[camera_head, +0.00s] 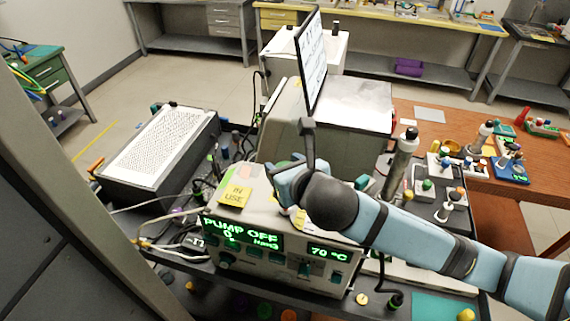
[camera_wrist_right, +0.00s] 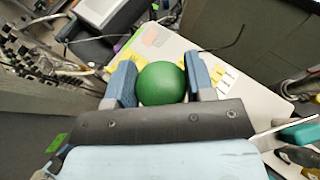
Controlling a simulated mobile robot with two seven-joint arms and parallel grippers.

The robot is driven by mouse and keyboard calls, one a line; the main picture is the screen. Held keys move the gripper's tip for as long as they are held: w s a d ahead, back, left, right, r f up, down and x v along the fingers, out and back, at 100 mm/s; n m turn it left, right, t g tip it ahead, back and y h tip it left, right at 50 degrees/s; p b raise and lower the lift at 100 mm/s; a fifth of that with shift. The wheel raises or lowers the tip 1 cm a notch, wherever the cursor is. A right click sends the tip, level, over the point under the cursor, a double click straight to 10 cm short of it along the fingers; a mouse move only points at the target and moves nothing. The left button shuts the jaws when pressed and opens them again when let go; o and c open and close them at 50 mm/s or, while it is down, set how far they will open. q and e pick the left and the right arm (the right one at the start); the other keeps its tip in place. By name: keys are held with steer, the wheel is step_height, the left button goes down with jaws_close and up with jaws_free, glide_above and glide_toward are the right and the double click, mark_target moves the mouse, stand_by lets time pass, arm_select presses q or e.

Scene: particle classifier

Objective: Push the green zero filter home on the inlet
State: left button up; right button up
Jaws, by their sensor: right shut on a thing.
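The green zero filter (camera_wrist_right: 161,83) shows in the right wrist view as a round green body between the two blue fingers of my right gripper (camera_wrist_right: 163,80). The gripper is shut on it. In the head view my right gripper (camera_head: 284,172) is over the top of the grey instrument (camera_head: 262,257), whose display reads "PUMP OFF" and "70 °C". The filter is hidden there by the gripper and arm. I cannot make out the inlet in either view, nor whether the filter touches it. My left gripper is not in view.
A yellow "IN USE" note (camera_head: 235,195) lies on the instrument's top. A perforated white-topped box (camera_head: 152,148) is at left, with cables between. A grey cylinder (camera_head: 402,160) stands at right.

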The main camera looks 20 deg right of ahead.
steer(key=shift+f, duration=0.85)
steer(key=shift+f, duration=0.25)
steer(key=o, duration=1)
